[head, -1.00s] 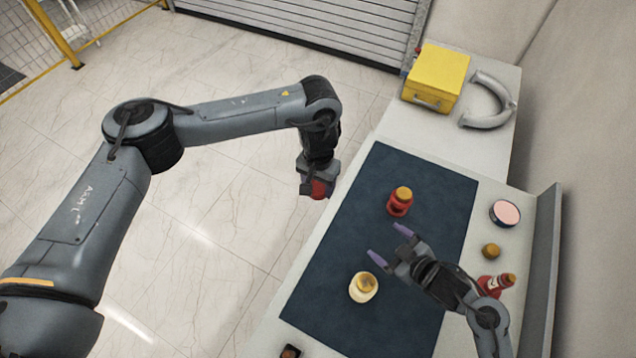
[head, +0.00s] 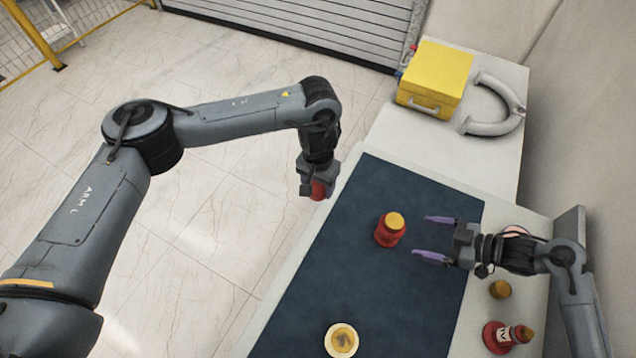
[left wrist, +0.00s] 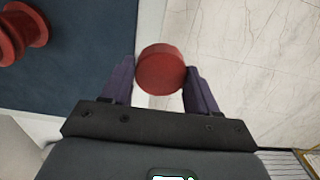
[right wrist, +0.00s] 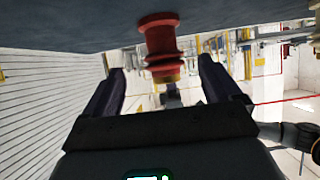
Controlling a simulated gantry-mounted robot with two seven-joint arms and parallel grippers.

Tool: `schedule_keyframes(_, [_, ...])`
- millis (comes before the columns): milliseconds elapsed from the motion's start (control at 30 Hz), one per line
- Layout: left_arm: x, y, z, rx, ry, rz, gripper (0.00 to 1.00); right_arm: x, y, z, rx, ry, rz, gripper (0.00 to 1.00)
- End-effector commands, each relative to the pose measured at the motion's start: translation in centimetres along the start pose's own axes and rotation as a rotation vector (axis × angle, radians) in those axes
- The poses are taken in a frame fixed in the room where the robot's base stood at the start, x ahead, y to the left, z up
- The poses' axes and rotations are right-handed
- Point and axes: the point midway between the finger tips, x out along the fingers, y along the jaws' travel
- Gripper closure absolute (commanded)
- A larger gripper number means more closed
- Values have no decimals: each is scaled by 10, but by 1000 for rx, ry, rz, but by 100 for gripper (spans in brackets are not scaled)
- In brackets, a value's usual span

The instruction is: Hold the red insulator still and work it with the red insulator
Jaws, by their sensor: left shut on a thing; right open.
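A red insulator (head: 388,234) with a yellow-tan top stands upright on the dark blue mat (head: 345,270). My right gripper (head: 428,238) is open, with its purple fingers pointing at this insulator from the right and a small gap between. In the right wrist view the insulator (right wrist: 160,42) shows ahead between the open fingers, not gripped. My left gripper (head: 317,184) is shut on a red round piece (left wrist: 161,70), held off the table's left edge. Only its smooth round end shows, so its full shape is hidden. The standing insulator (left wrist: 18,36) is at the left wrist view's upper left.
A pale piece with a tan centre (head: 341,340) stands at the mat's front. A tan knob (head: 500,289) and a red bottle-like piece (head: 505,337) are on the table's right. A yellow case (head: 435,78) and a grey curved part (head: 505,105) lie at the back.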

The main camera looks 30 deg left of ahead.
Motion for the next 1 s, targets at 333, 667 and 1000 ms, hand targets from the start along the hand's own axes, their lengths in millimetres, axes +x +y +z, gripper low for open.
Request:
schedule_keyframes(333, [15,0,0,0,0,0,69,40,0,2,0,2,-1,9])
schedule_keyframes(667, [28,0,0,0,0,0,69,78,0,1,-1,1,-1,9])
schedule_keyframes(1000, [33,0,0,0,0,0,69,94,0,0,0,0,0,9])
